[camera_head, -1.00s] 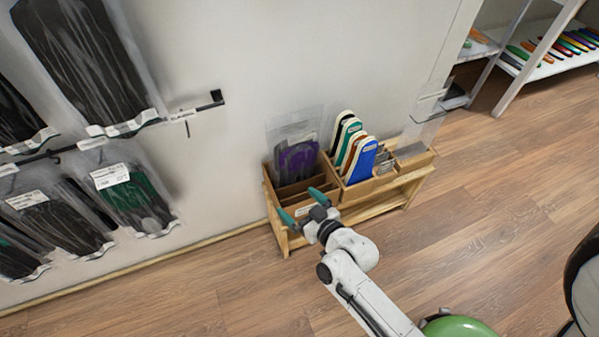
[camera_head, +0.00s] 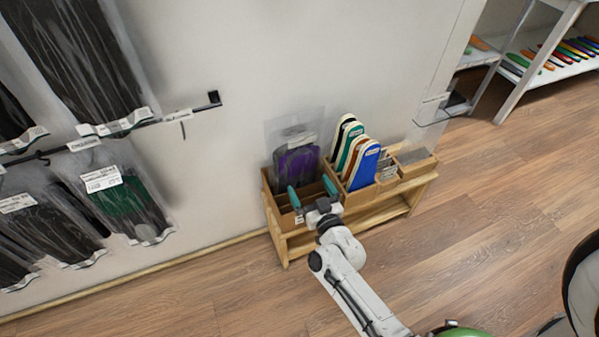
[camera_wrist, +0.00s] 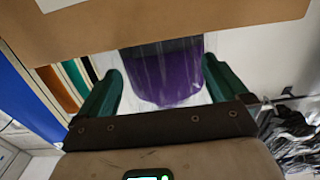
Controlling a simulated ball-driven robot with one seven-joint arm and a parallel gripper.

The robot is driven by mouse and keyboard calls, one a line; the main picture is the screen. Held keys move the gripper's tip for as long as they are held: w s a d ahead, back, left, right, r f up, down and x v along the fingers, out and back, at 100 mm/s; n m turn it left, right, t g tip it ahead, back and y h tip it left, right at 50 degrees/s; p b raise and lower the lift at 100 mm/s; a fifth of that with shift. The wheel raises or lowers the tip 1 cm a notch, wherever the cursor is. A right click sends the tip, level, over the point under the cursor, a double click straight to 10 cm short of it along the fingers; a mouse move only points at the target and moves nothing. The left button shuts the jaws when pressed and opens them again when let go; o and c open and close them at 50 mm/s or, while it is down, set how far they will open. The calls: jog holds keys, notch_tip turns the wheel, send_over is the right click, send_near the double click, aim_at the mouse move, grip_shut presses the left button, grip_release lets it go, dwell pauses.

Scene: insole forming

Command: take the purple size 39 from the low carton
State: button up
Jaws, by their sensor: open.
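The purple insole (camera_head: 297,167) stands in a clear bag in the left carton (camera_head: 266,196) on the low wooden bench, against the wall. My gripper (camera_head: 312,190) is open over the front of that carton, its two green fingers spread, with the purple insole behind them. In the wrist view the purple insole (camera_wrist: 165,72) shows between the open fingers (camera_wrist: 160,88), apart from both. A brown carton panel (camera_wrist: 180,18) crosses the top of that view and hides part of the insole. I cannot read a size on it.
A carton beside it holds several upright insoles, with a blue one (camera_head: 363,166) in front. Bagged black insoles (camera_head: 75,60) hang on wall hooks at left; a bare hook (camera_head: 213,98) sticks out nearer.

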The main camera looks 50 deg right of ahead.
aim_at(301, 174)
jog(key=x, duration=0.4)
jog(key=shift+w+b, duration=0.25)
jog(key=shift+b, duration=0.05)
jog(key=c, duration=0.8)
jog(key=shift+c, duration=0.3)
